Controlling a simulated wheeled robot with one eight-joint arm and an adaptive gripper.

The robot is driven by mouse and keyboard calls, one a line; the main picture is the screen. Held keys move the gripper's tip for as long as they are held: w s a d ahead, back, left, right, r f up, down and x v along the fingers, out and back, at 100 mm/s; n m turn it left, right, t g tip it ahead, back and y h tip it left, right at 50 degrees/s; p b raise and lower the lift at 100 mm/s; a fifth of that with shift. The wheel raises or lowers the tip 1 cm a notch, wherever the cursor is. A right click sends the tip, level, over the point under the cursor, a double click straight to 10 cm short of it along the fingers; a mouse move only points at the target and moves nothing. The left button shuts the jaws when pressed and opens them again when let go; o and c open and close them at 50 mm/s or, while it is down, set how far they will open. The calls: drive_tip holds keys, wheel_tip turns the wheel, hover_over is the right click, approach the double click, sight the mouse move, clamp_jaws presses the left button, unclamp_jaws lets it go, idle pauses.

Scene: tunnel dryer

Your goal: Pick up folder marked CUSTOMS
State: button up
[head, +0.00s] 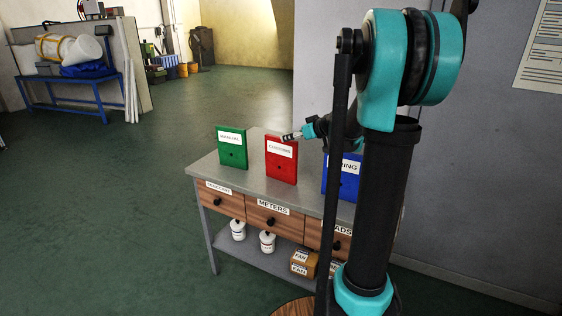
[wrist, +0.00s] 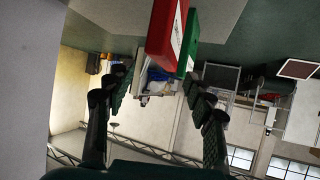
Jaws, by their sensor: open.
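The red folder (head: 281,160) stands upright on the grey table, its white label reading CUSTOMS. My gripper (head: 291,136) is near its upper right edge in the head view; I cannot tell whether it touches. In the wrist view, which looks upside down, my gripper (wrist: 158,82) is open, with nothing between its fingers. The red folder (wrist: 166,35) shows edge-on at the top of that view, in line with the gap and apparently beyond the fingertips. The green folder (wrist: 190,45) overlaps behind it.
On the table (head: 209,169), a green folder (head: 232,148) stands to the left and a blue folder (head: 341,187) to the right, partly hidden by my arm. Labelled drawers (head: 273,218) and a shelf with white containers (head: 267,242) and boxes (head: 304,263) are below. A wall stands behind.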

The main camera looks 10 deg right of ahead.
drive_tip(key=x, duration=0.5)
drive_tip(key=shift+s+a, duration=0.2)
drive_tip(key=shift+a, duration=0.05)
drive_tip(key=shift+c, duration=0.6)
clamp_jaws()
